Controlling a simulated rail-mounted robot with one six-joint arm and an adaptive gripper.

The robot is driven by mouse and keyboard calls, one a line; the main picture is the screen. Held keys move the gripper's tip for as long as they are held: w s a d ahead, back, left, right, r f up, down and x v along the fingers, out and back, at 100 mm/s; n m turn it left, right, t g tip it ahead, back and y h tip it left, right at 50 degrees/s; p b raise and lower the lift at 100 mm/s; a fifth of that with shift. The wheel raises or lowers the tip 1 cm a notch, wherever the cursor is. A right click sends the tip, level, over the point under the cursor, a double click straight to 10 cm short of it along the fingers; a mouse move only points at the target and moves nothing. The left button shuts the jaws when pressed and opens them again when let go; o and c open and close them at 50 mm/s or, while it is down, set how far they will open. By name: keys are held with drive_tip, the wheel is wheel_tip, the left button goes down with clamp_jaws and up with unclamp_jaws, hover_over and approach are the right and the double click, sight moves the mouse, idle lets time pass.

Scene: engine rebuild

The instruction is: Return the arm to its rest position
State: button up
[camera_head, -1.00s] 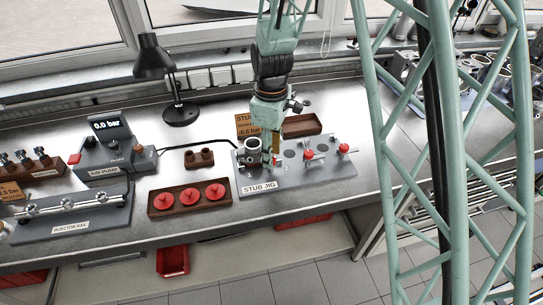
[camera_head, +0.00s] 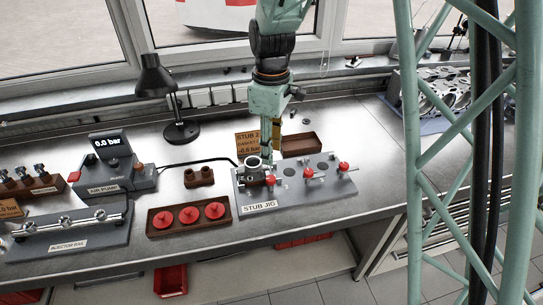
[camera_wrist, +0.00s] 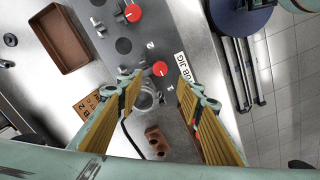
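My gripper (camera_head: 272,148) hangs above the back of the grey stub jig (camera_head: 325,187), its fingers pointing down. In the wrist view my gripper (camera_wrist: 166,105) is open, its two yellow-padded fingers wide apart with nothing held. A metal ring-shaped stub (camera_head: 252,164) stands at the jig's left end, and it shows beyond the fingers in the wrist view (camera_wrist: 147,97). The fingers look apart from it. Red knobs (camera_head: 343,167) sit on the jig, and one shows near the stub in the wrist view (camera_wrist: 160,68).
A brown tray with red caps (camera_head: 153,219), a small brown block (camera_head: 199,177), an air pump (camera_head: 112,182), an injector rail (camera_head: 70,237) and a black lamp (camera_head: 152,82) are to the left.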

drive_tip(key=shift+r, duration=0.3)
idle(0.5)
drive_tip(key=s+d+r+m+t+b, duration=0.1)
drive_tip(key=s+d+r+m+b, duration=0.15)
drive_tip(key=s+d+r, duration=0.45)
drive_tip(key=s+d+r+m+t+b, duration=0.1)
drive_tip(key=s+d+r+m, duration=0.35)
drive_tip(key=s+r, duration=0.45)
drive_tip(key=s+d+r+m+t+b, duration=0.1)
drive_tip(key=s+d+m, duration=0.2)
drive_tip(key=s, duration=0.7)
drive_tip(key=s+d+r+m+t+b, duration=0.1)
drive_tip(key=s+d+m, duration=0.2)
drive_tip(key=s, duration=0.8)
drive_tip(key=shift+d+r+m, duration=0.25)
drive_tip(key=shift+d+m, duration=0.05)
drive_tip(key=shift+d, duration=0.15)
